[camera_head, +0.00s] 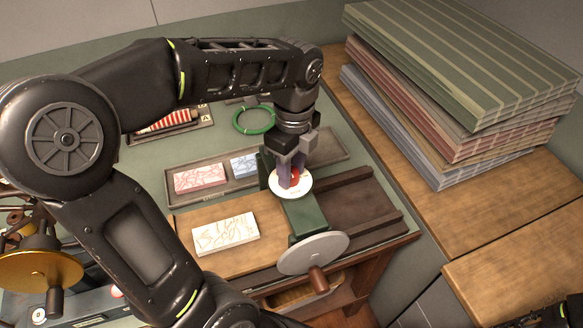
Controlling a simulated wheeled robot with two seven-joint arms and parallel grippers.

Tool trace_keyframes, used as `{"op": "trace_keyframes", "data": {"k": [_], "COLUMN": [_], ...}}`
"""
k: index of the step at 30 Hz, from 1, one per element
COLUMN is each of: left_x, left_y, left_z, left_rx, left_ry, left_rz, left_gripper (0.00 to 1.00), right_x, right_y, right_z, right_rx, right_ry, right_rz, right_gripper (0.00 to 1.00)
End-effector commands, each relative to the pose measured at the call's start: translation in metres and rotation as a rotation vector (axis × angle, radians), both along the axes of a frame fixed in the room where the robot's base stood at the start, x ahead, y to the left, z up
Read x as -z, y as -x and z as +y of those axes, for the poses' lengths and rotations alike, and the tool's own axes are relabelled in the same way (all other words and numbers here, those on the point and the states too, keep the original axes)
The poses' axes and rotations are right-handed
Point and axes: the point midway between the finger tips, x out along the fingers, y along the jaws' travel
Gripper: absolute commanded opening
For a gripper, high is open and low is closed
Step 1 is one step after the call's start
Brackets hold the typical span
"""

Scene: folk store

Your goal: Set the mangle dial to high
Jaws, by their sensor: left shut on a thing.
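The mangle (299,217) is a green body on dark rails, with a grey handwheel (313,252) and brown crank knob at its front. On its top is a white round dial plate (304,188) with a red dial knob (296,177) at its centre. My left gripper (291,178) points down over the plate with its fingers shut on the red knob. The fingers hide much of the knob and part of the plate, so I cannot read the setting.
A white patterned block (226,234) lies on a board left of the mangle. A tray behind holds a pink block (200,177) and a blue block (245,165). A green ring (254,120) lies farther back. Tall folded cloth stacks (450,80) stand at right. A brass wheel (40,268) is at lower left.

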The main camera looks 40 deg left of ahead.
Motion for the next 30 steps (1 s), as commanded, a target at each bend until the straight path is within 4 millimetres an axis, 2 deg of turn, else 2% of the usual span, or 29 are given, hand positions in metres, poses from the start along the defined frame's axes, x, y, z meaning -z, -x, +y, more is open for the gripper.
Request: {"op": "trace_keyframes", "data": {"k": [10, 11, 18, 26, 30], "left_x": [-0.0014, -0.0014, -0.0007, -0.0007, -0.0076], "left_y": [-0.0009, -0.001, -0.0004, -0.0002, -0.0009], "left_z": [0.0003, 0.0003, 0.0001, 0.0001, 0.0], "left_rx": [0.005, 0.005, 0.004, 0.003, 0.003], "left_ry": [-0.002, -0.002, -0.001, -0.001, -0.001], "left_rz": [-0.004, -0.004, -0.002, -0.001, -0.002], "left_gripper": [0.0, 0.35, 0.55, 0.55, 0.55], "right_x": [-0.0002, -0.0002, -0.0001, 0.0001, 0.0012], "right_y": [0.0, 0.0, 0.0001, 0.0001, 0.0], "right_z": [0.0, 0.0, 0.0, 0.0001, 0.0], "right_rx": [0.0, 0.0, 0.0, 0.0, 0.0], "right_ry": [0.0, 0.0, 0.0, 0.0, 0.0], "right_rz": [0.0, 0.0, 0.0, 0.0, 0.0], "right_gripper": [0.36, 0.36, 0.36, 0.36, 0.36]}}
